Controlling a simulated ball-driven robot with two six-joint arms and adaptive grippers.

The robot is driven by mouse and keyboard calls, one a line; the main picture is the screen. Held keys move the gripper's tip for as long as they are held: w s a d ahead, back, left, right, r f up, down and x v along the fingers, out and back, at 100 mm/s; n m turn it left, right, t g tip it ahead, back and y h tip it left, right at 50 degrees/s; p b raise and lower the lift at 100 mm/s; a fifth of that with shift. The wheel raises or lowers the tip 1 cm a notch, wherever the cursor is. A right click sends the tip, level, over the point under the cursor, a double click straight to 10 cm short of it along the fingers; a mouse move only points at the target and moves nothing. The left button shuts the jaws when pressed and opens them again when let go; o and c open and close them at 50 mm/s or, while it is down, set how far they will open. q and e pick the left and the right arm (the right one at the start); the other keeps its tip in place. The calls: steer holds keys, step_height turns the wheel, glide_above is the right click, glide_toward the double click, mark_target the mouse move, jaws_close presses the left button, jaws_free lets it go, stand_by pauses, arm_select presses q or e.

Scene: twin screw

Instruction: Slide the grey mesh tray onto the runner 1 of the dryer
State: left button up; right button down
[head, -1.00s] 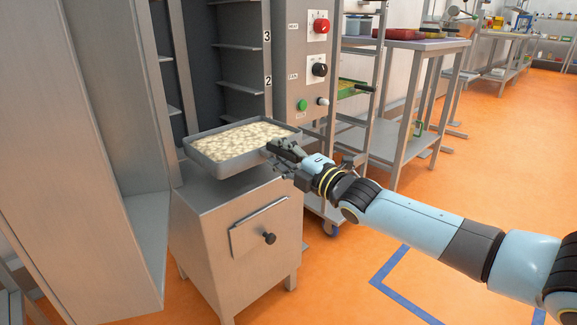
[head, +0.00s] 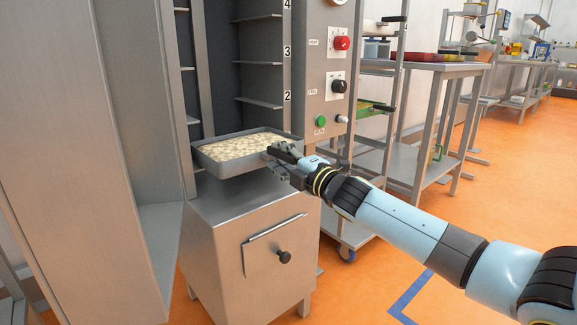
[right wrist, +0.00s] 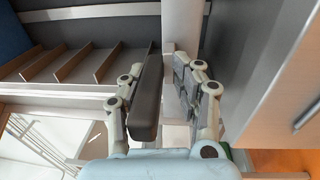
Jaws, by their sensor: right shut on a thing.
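The grey tray (head: 222,172), filled with pale pieces, is at the mouth of the dryer (head: 215,95), above its lower cabinet. Its far part reaches between the dryer's side walls, low down, below the runner marked 2 (head: 258,103). My right gripper (head: 279,153) is shut on the tray's right near corner. Runner 1 cannot be told apart behind the tray. My left gripper is not in view.
The dryer's open door (head: 85,150) stands at the left. A control panel with a red knob (head: 342,43) and a green button (head: 321,121) is right of the opening. A metal trolley table (head: 430,68) stands further right. Orange floor (head: 500,190) is clear at the right.

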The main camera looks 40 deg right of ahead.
mark_target(267, 149)
steer(key=w, duration=0.2)
steer(key=w+p, duration=0.1)
steer(key=shift+w+a+r, duration=0.15)
steer(key=shift+w+r, duration=0.1)
steer(key=shift+r, duration=0.05)
steer(key=shift+w+f, duration=0.15)
steer(key=shift+w, duration=0.85)
steer(key=w, duration=0.2)
steer(key=w+b, duration=0.1)
steer(key=w, duration=0.1)
steer(key=w+b, duration=0.1)
steer(key=w, duration=0.2)
steer(key=shift+w+a+f, duration=0.1)
steer(key=shift+a, duration=0.15)
arm_select(q)
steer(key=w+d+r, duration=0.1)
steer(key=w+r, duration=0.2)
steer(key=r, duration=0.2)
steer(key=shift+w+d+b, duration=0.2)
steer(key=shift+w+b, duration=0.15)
steer(key=shift+b, duration=0.05)
arm_select(e)
steer(key=shift+w, duration=0.7)
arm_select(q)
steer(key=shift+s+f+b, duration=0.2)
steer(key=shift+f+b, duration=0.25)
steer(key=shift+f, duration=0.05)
arm_select(e)
steer(key=shift+f, duration=0.4)
